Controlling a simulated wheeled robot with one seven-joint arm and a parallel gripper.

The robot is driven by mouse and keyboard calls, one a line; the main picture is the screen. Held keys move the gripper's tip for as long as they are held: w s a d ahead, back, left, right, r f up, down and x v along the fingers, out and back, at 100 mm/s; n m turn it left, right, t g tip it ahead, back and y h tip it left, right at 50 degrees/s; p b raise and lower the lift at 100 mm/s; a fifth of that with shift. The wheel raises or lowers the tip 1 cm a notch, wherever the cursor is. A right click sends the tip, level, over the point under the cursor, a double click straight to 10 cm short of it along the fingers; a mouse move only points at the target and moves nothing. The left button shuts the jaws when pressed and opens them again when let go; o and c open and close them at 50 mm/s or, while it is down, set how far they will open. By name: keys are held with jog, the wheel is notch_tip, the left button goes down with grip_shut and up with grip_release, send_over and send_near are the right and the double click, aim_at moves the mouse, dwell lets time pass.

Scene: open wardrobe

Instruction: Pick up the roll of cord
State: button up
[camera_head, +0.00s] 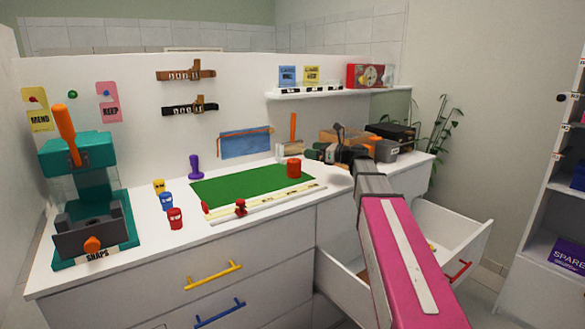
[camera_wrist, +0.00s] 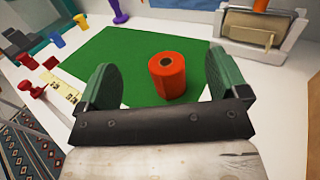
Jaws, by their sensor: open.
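The roll of cord (camera_head: 294,168) is a short red-orange cylinder standing upright on the right part of a green mat (camera_head: 235,184). In the wrist view the roll (camera_wrist: 167,78) shows a dark hole in its top. My gripper (camera_wrist: 160,66) is open, with one green finger on each side of the roll in the picture and gaps on both sides. The roll looks a little beyond the fingers; the exact depth is hard to tell. In the head view my gripper (camera_head: 320,153) is to the right of the roll, and its fingertips are small and unclear.
A ruler strip (camera_head: 265,203) with red knobs lies along the mat's front edge. Red, blue and yellow small pots (camera_head: 167,202) and a purple-handled tool (camera_head: 195,167) stand left. A teal press (camera_head: 85,200) is at far left. An open drawer (camera_head: 455,240) lies below my arm.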

send_near(296, 165)
jog(key=w+a, duration=0.1)
jog(key=w, duration=0.1)
jog(key=w+a+f, duration=0.1)
jog(key=w+a, duration=0.1)
jog(key=shift+x, duration=3.25)
jog(key=c, duration=1)
